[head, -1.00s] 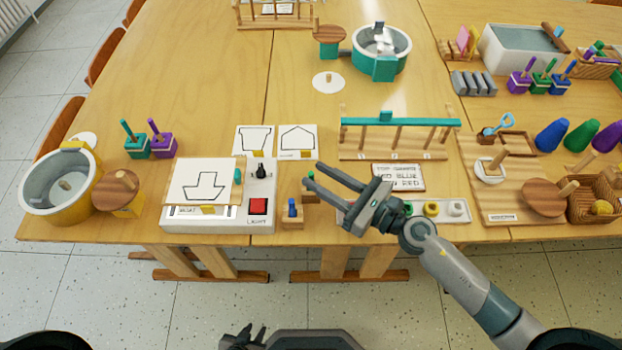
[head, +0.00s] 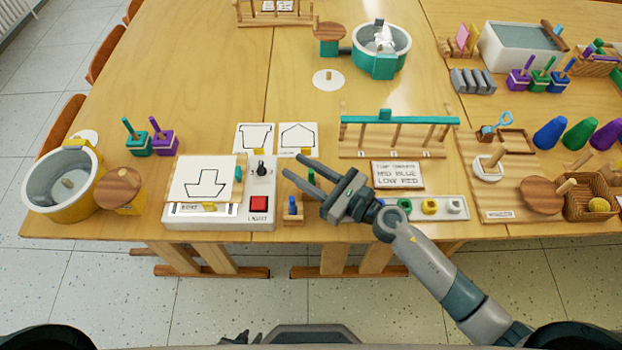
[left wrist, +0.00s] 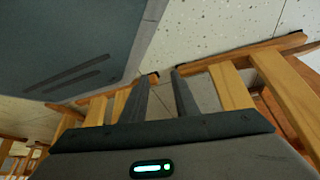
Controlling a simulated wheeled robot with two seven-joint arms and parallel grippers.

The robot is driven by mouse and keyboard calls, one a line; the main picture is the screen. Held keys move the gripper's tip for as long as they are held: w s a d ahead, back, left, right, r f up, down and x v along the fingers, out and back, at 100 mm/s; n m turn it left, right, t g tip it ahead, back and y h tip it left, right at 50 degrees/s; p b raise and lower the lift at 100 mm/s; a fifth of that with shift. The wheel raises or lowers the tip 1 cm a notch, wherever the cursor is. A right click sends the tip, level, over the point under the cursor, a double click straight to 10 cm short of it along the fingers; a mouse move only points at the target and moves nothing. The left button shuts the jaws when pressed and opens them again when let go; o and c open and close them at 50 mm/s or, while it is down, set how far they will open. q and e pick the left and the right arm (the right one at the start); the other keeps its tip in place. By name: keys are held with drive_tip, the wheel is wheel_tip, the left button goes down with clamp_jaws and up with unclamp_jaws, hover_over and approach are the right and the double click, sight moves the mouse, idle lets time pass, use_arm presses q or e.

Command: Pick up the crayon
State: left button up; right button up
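A small blue crayon-like stick (head: 292,206) stands in a wooden block (head: 293,219) at the table's front edge. A teal stick (head: 238,173) is at the right edge of the drawing sheet on the light box. I cannot tell which is the crayon. My right gripper (head: 295,165) is open and empty in the head view, its fingers pointing up-left above the table, just behind the block in the picture. My left gripper is low at the bottom of the head view (head: 240,338); in the left wrist view (left wrist: 163,75) its fingers are apart with nothing between them.
The light box (head: 258,220) stands left of the wooden block. A teal-barred rack (head: 400,120) stands behind. The table middle is mostly clear.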

drive_tip(key=shift+w+a, duration=0.3)
drive_tip(key=shift+a, duration=0.15)
use_arm(q)
drive_tip(key=shift+s+a+f, duration=0.25)
drive_tip(key=shift+s+a, duration=0.05)
drive_tip(key=shift+s, duration=0.3)
use_arm(e)
clamp_jaws()
use_arm(q)
drive_tip(key=shift+s+g, duration=0.15)
drive_tip(key=shift+g, duration=0.15)
use_arm(e)
drive_tip(key=shift+r, duration=0.15)
